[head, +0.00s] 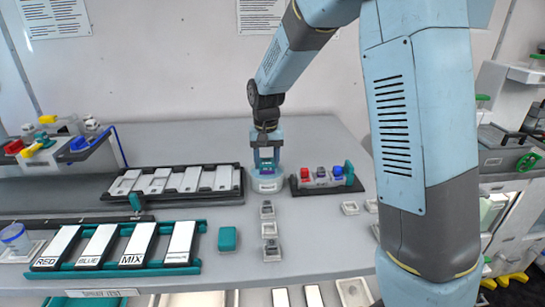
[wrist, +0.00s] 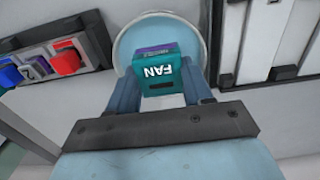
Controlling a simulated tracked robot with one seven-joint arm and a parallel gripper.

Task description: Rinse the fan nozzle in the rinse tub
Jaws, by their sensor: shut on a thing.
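In the wrist view the nozzle lies over the round, pale blue rinse tub (wrist: 130,42). In the head view the tub (head: 267,182) stands on the bench below my gripper (head: 267,160). The nozzle shows there only as a small teal and purple patch at the tub's mouth. I cannot tell whether it touches the water or how deep it is.
Right of the tub is a dark rack (head: 328,185) with red, grey and blue pieces. Left is a tray (head: 180,183) of white slots. In front are small grey holders (head: 270,230), a teal block (head: 228,239) and a labelled teal rack (head: 115,247). Bare bench lies behind the tub.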

